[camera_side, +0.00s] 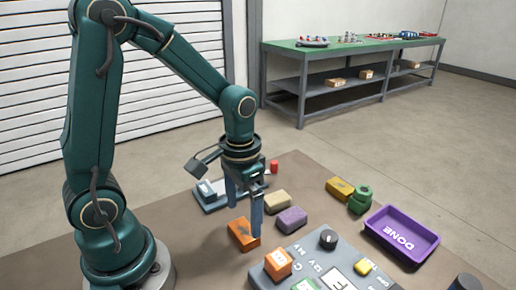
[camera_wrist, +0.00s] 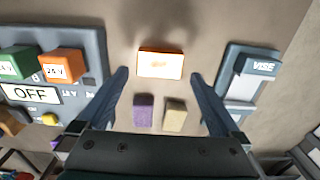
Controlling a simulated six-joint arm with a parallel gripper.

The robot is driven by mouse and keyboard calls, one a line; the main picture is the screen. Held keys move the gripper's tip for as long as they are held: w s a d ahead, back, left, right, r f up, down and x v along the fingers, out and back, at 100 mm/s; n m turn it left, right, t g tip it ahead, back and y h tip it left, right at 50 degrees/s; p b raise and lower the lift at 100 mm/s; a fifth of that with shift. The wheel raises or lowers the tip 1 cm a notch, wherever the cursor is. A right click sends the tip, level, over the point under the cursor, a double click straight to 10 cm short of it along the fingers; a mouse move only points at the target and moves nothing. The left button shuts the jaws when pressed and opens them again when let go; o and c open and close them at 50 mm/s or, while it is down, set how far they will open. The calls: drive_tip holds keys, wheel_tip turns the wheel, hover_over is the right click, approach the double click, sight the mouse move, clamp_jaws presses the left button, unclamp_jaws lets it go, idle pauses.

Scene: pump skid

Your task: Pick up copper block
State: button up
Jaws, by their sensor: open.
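The copper block (camera_side: 242,234) is a shiny orange-brown block lying on the brown table in the side view. It also shows in the wrist view (camera_wrist: 160,64), bright with glare on its upper face. My gripper (camera_side: 244,220) is open and points down at the block. In the wrist view my fingertips (camera_wrist: 159,73) lie to the left and right of the block, with a gap on each side. The fingers hold nothing. In the side view the near finger overlaps the block's right end. I cannot tell how far the fingertips are above the table.
A tan block (camera_side: 277,202) and a mauve block (camera_side: 292,219) lie close by. A grey control panel (camera_side: 312,246) stands at the front, a vise (camera_wrist: 241,88) on the other side. A purple DONE tray (camera_side: 402,234), yellow block (camera_side: 340,187) and green part (camera_side: 360,199) are at right.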

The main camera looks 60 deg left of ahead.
sight(244, 230)
drive_tip(key=shift+f, duration=2.35)
drive_tip(key=c, duration=1)
